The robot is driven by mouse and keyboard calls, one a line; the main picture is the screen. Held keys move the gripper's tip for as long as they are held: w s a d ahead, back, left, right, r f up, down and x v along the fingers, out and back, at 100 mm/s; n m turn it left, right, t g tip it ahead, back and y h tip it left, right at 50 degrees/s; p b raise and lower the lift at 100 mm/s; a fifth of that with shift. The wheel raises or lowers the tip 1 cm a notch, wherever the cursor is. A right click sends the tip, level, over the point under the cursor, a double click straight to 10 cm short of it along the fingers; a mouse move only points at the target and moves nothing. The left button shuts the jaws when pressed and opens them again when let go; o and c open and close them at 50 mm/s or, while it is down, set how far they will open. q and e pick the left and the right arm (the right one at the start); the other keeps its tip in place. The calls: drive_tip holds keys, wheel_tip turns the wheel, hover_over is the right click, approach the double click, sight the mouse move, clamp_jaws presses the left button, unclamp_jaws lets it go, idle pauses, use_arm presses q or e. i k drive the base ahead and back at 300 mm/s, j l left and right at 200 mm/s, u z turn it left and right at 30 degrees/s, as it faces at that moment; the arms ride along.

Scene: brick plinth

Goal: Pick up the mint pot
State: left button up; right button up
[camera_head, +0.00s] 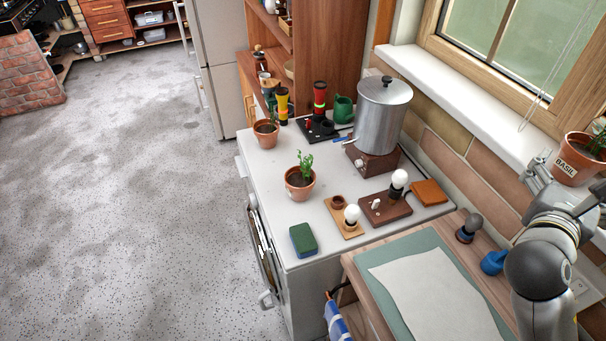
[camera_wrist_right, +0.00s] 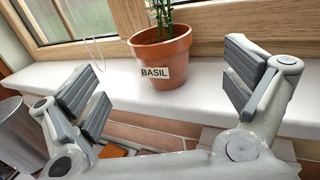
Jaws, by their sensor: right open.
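Two terracotta pots with green plants stand on the white counter in the head view. One pot (camera_head: 299,187) is near the middle, and another pot (camera_head: 266,134) is farther back. I see no readable label on either, so I cannot tell which is the mint pot. A third terracotta pot, labelled BASIL (camera_head: 574,163), stands on the windowsill; it also shows in the right wrist view (camera_wrist_right: 163,60). My right gripper (camera_wrist_right: 165,88) is open and empty, its fingers to either side of the BASIL pot in that view, with the pot beyond them. My left gripper is not in view.
A metal stockpot (camera_head: 382,112) stands on a brown block near the wall. Bulbs on boards (camera_head: 386,208), a green-blue sponge (camera_head: 303,240) and a green watering can (camera_head: 343,110) share the counter. The window frame (camera_wrist_right: 215,38) rises behind the sill (camera_wrist_right: 210,88).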

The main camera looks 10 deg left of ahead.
sight(299, 181)
drive_tip(key=k+j, duration=0.55)
drive_tip(key=j, duration=0.2)
drive_tip(key=k+j, duration=0.6)
drive_tip(key=j, duration=0.1)
